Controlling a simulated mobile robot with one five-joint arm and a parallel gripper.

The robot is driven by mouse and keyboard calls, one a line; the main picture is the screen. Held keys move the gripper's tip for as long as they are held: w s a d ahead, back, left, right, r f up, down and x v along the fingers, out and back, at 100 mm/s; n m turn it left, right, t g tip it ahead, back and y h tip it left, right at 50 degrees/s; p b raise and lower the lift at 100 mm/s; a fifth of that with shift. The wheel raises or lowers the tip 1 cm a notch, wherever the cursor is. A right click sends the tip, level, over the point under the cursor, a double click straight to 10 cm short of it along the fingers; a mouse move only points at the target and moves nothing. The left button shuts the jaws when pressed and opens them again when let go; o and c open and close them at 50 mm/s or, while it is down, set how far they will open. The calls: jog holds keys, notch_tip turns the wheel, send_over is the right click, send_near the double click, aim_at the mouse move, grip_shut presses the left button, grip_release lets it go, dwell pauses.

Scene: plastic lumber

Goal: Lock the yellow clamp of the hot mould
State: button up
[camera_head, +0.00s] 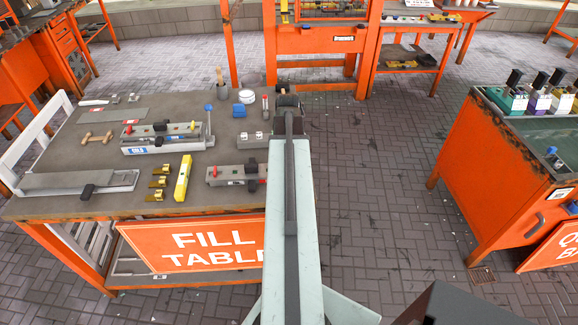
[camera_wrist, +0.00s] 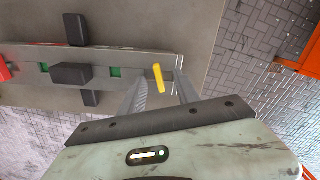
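The yellow clamp (camera_wrist: 158,78) is a short yellow bar near the right end of a long grey mould (camera_wrist: 135,59) in the wrist view. It stands slightly tilted. My gripper (camera_wrist: 165,82) is open, with its two fingers apart and the yellow clamp between or just beyond their tips; I cannot tell whether they touch it. Black blocks (camera_wrist: 71,75) and green squares (camera_wrist: 115,71) sit along the mould. In the head view a grey mould (camera_head: 222,177) with red and black parts lies near the table's front; my arm hides its right end and my gripper cannot be made out.
The fill table (camera_head: 145,208) also carries a second mould (camera_head: 165,147), a yellow bar (camera_head: 183,178), small brass pieces (camera_head: 158,182), a white tub (camera_head: 247,96) and a blue-capped item (camera_head: 239,110). An orange bench (camera_head: 480,165) stands right, with clear brick floor (camera_head: 385,200) between.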

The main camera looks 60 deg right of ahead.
notch_tip(320, 180, up, 7)
jog(key=p, duration=0.7)
jog(key=shift+r, duration=0.15)
